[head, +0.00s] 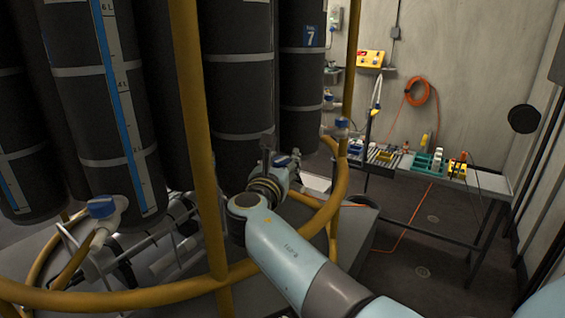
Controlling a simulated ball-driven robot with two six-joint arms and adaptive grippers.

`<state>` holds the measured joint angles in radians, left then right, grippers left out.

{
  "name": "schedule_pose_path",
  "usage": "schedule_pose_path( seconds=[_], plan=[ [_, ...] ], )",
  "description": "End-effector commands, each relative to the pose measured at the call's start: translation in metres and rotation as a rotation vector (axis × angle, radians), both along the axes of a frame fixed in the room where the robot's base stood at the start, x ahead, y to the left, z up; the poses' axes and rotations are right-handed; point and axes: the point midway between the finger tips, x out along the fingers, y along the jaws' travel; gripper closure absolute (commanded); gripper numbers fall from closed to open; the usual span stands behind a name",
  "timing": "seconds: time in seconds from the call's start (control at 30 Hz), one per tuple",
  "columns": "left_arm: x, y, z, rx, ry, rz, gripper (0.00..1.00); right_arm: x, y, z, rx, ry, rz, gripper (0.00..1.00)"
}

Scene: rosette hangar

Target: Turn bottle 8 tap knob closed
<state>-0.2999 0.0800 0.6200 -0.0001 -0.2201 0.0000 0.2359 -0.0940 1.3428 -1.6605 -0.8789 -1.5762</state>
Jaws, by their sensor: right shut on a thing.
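My right arm comes in from the lower right, and my right gripper (268,150) is at its far end, in front of a dark, grey-banded bottle (240,90). The gripper is shut at a blue tap knob (284,160), which is partly hidden by the gripper and wrist. The fingertips are small and dark, so the exact grip is hard to see. My left gripper is not in view.
A yellow rail (120,298) curves around the bottles, with a yellow upright (200,150) close left of my wrist. Other blue tap knobs show at the left (101,207) and right (342,123). A bench (470,185) with tools stands by the back wall; the floor before it is mostly clear.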

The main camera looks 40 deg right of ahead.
Motion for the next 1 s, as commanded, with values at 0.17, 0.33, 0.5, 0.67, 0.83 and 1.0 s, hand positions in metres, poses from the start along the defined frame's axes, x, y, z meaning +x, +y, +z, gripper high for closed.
schedule_pose_path(
  seconds=[0.17, 0.33, 0.5, 0.67, 0.83, 1.0],
  plan=[
    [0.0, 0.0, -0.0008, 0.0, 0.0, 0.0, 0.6, -0.0012, 0.0014, -0.0036, 0.006, 0.005, -0.007, 0.95],
    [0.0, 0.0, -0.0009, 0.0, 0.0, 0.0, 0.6, -0.0012, 0.0015, -0.0037, 0.006, 0.005, -0.009, 0.95],
    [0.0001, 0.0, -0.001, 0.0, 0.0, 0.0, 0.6, -0.0012, 0.0016, -0.0038, 0.006, 0.005, -0.009, 0.95],
    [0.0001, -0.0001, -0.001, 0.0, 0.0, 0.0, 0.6, -0.0012, 0.0016, -0.0039, 0.007, 0.005, -0.008, 0.95],
    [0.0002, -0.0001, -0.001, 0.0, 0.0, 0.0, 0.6, -0.0011, 0.0017, -0.0038, 0.007, 0.005, -0.008, 0.54],
    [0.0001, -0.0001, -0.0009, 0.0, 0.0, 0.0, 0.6, -0.0006, 0.001, -0.0021, 0.004, 0.003, -0.008, 0.35]
  ],
)
